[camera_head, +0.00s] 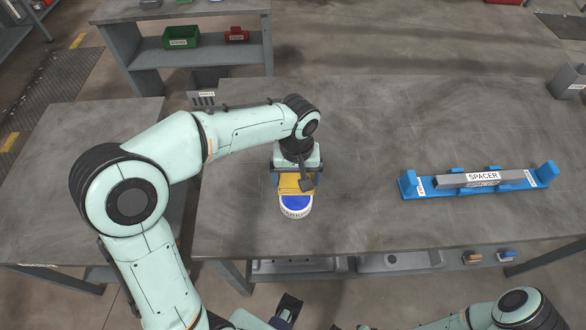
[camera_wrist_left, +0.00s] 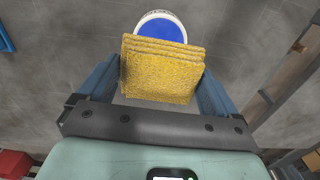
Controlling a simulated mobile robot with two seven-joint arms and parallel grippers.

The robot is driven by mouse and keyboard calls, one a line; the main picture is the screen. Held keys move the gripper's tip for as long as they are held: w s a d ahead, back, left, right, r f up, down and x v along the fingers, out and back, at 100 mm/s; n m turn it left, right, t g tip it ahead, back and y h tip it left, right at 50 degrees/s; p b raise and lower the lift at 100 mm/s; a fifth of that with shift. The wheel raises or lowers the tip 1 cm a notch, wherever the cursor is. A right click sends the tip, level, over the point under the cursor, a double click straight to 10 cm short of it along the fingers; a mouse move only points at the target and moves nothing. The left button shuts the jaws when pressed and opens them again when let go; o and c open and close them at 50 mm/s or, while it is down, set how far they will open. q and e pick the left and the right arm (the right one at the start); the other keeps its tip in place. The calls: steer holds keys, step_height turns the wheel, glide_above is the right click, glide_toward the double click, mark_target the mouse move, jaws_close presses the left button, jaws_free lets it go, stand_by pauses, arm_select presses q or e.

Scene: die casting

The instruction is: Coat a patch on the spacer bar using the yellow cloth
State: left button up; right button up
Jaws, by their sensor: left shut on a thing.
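The yellow cloth (camera_head: 296,187) is a folded stack, held in my left gripper (camera_head: 296,184). In the left wrist view the cloth (camera_wrist_left: 162,70) sits between the two blue fingers of the left gripper (camera_wrist_left: 160,85). Just beyond it is a round white tub (camera_head: 295,213) with a blue inside; the cloth covers part of it, and I cannot tell whether they touch. The spacer bar (camera_head: 513,177) is grey, labelled SPACER, and lies along a blue fixture (camera_head: 445,190) at the right of the table. My right arm shows partly at the bottom edge; its jaws are not clear.
The grey worktable (camera_head: 380,130) is mostly clear between the tub and the fixture. A grey container (camera_head: 567,82) stands at the right back corner. A slotted grey holder (camera_head: 204,101) is at the left back. A shelf behind holds a green bin (camera_head: 181,37) and a red bin (camera_head: 236,35).

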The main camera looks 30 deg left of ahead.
mark_target(296, 197)
arm_select(q)
steer(key=shift+s+d+f+b, duration=0.1)
steer(key=shift+f+b, duration=0.3)
steer(key=shift+f, duration=0.2)
steer(key=shift+f+b, duration=1.75)
steer(key=shift+f, duration=0.6)
steer(key=shift+f+b, duration=0.35)
steer(key=shift+f, duration=0.2)
steer(key=shift+r+p, duration=2.65)
steer(key=shift+r, duration=0.9)
